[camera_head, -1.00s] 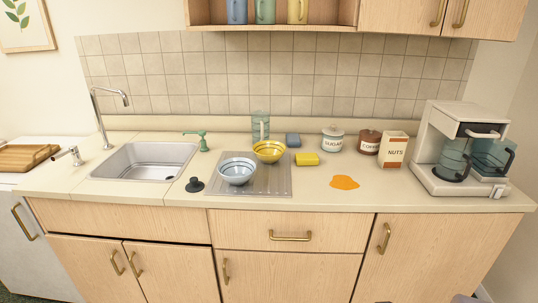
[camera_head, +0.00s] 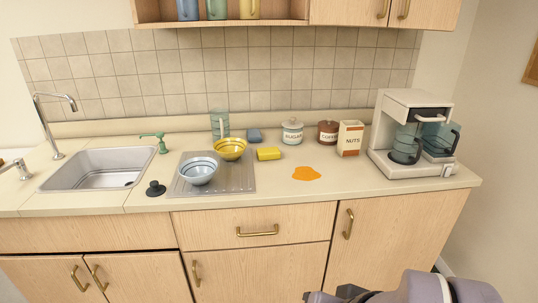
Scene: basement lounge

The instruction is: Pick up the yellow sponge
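The yellow sponge (camera_head: 268,154) lies flat on the countertop, just right of the drying mat and the yellow bowl. A blue-grey sponge-like block (camera_head: 254,135) lies behind it, a little to the left. Part of my arm shows at the bottom right, in front of the lower cabinets and well short of the sponge. Its dark end is cut off by the lower edge, and I cannot make out the fingers.
A yellow bowl (camera_head: 230,149), a blue-white bowl (camera_head: 199,171) and a glass (camera_head: 219,124) stand on or near the grey mat (camera_head: 235,184). An orange spill (camera_head: 306,174) lies right of the sponge. Sugar jar (camera_head: 292,132), coffee jar (camera_head: 328,133), nuts box (camera_head: 350,138) and coffee machine (camera_head: 413,135) stand further right.

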